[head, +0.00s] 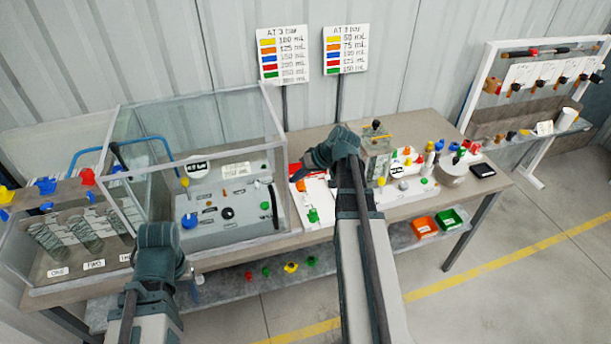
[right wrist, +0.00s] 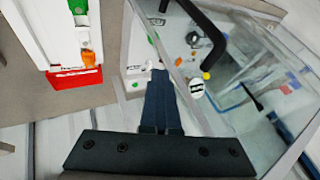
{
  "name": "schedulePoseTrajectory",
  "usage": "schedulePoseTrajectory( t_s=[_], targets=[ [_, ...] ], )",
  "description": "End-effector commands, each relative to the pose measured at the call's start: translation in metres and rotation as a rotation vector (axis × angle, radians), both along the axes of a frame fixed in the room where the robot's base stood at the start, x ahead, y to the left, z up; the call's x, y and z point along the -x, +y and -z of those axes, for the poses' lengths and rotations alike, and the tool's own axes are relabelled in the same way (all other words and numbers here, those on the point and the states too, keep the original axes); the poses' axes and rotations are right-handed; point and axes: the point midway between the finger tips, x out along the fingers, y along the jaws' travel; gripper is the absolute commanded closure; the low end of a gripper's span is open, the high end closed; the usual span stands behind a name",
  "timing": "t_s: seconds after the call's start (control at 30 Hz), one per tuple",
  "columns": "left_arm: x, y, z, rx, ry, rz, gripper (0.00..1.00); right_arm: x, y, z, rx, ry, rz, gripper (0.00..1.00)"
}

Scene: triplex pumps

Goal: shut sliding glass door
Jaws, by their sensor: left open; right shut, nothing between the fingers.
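The clear glass enclosure (head: 195,98) stands on the left half of the bench, around a grey panel with knobs. In the right wrist view a glass pane (right wrist: 225,95) slants across the right half, and a black bar handle (right wrist: 208,32) shows at its top. Which pane is the sliding door is hard to tell. My right gripper (head: 305,168) is shut and empty, just right of the enclosure's right side. In the right wrist view its fingers (right wrist: 160,78) are close to the glass edge; contact cannot be made out. My left gripper (head: 160,240) is open in front of the enclosure, its fingertips mostly hidden.
A red tray (right wrist: 75,92) and white board lie beside the right gripper. Small coloured parts and a black-topped vessel (head: 376,135) stand farther right. Orange (head: 423,226) and green (head: 449,218) bins sit on the lower shelf. Glass tanks with coils (head: 45,240) stand at left.

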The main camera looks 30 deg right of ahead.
Motion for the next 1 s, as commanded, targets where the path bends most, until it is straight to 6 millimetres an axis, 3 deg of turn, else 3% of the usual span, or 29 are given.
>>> schedulePoseTrajectory(
  t_s=[0.7,1.0],
  targets=[
    [0.000,0.000,0.000,0.000,0.000,0.000,0.38,-0.059,0.248,0.000,-0.002,0.000,-0.011,1.00],
    [0.000,0.000,0.000,0.000,0.000,0.000,0.38,-0.083,0.344,-0.001,-0.002,-0.001,-0.009,1.00]
  ],
)
